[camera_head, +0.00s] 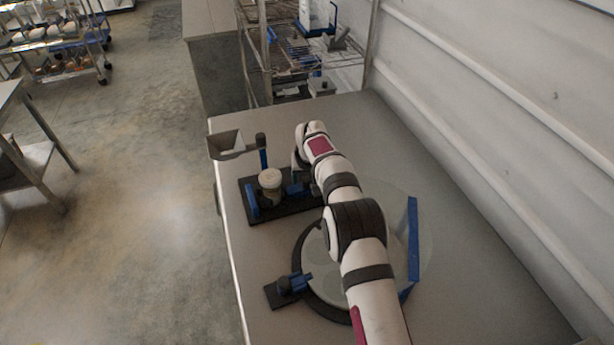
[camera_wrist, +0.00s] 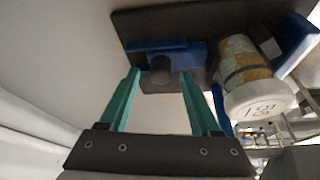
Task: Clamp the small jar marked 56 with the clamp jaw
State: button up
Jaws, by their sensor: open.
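The small jar (camera_head: 270,187) with a pale lid stands in the clamp on a black base plate (camera_head: 285,211). In the wrist view the jar (camera_wrist: 243,62) shows a yellowish label and dark band; its white lid (camera_wrist: 260,100) bears a marking that I cannot read surely. A blue clamp block (camera_head: 252,199) is left of the jar and the blue clamp jaw (camera_wrist: 190,50) is on its other side. Whether the jaw touches the jar is unclear. My gripper (camera_wrist: 161,75) is open, its teal fingers on either side of the jaw's dark knob (camera_wrist: 161,70). Contact with the knob cannot be told.
A grey hopper (camera_head: 228,146) on a blue post stands behind the clamp. A round black-rimmed plate with a clear disc (camera_head: 318,270) and a blue bar (camera_head: 413,240) lies under my arm. A small black-and-blue fixture (camera_head: 288,288) is nearer. The wall (camera_head: 500,150) bounds the right.

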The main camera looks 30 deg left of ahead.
jog(key=shift+r, duration=0.1)
jog(key=v, duration=1.5)
jog(key=shift+r, duration=0.3)
jog(key=shift+s, duration=0.1)
jog(key=s+d+r+m+g, duration=0.15)
jog(key=s+d, duration=0.25)
jog(key=d, duration=0.4)
jog(key=s+d+r+m+h, duration=0.1)
jog(key=s+d+r+m, duration=0.25)
jog(key=d, duration=0.35)
jog(key=s+d+r+m+g, duration=0.1)
jog(key=s+d+r, duration=0.1)
jog(key=s+d, duration=0.45)
jog(key=s+d+f+m, duration=0.1)
jog(key=s+d+m, duration=0.1)
jog(key=s, duration=0.4)
jog(key=s+d+f+m+g, duration=0.1)
jog(key=s+d+f+m, duration=0.1)
jog(key=s+d, duration=0.3)
jog(key=s+d+f+m, duration=0.1)
jog(key=s+d+m, duration=0.1)
jog(key=s, duration=0.7)
jog(key=shift+d+f, duration=0.15)
jog(key=shift+d, duration=0.5)
